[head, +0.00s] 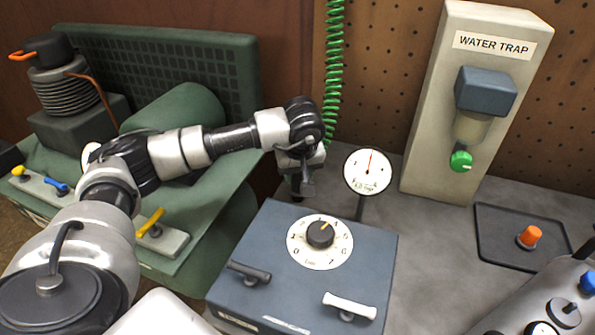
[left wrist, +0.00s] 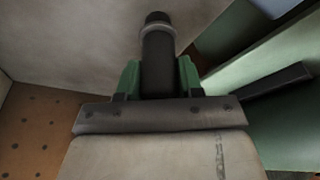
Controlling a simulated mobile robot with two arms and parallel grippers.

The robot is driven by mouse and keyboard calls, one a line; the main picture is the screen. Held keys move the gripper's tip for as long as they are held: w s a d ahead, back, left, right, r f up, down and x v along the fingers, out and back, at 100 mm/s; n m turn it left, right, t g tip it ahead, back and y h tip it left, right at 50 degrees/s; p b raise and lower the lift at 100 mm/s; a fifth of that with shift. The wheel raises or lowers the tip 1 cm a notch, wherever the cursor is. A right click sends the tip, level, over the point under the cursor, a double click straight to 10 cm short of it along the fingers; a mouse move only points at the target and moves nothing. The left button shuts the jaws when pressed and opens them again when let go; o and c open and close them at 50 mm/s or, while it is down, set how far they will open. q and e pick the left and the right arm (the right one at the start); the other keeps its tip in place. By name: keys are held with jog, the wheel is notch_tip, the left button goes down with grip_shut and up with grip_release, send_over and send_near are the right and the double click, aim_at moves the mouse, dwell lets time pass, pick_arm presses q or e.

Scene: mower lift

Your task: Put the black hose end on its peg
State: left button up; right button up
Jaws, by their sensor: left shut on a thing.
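My left gripper (head: 300,180) is beside the dial gauge in the head view, above the back of the blue-grey box, pointing down. In the left wrist view its green-edged fingers (left wrist: 158,82) are shut on a black cylinder with a grey collar, which looks like the black hose end (left wrist: 158,58). In the head view the held piece is mostly hidden by the gripper. I cannot make out the hose end's peg in either view. My right gripper is not in view.
The blue-grey box (head: 255,240) carries a dial knob (head: 320,234), a black lever and a white lever (head: 350,305). The round gauge (head: 368,171) stands close right of the gripper. A green coiled hose (head: 333,75) hangs behind. The grey bench (head: 430,235) is clear between box and tray.

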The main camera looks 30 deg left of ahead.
pick_arm(q)
jog(key=shift+f, duration=0.15)
jog(key=o, duration=0.7)
jog(key=shift+p+v, duration=1.8)
jog(key=shift+v, duration=0.85)
jog(key=shift+p+v, duration=1.75)
jog(key=shift+v, duration=1.1)
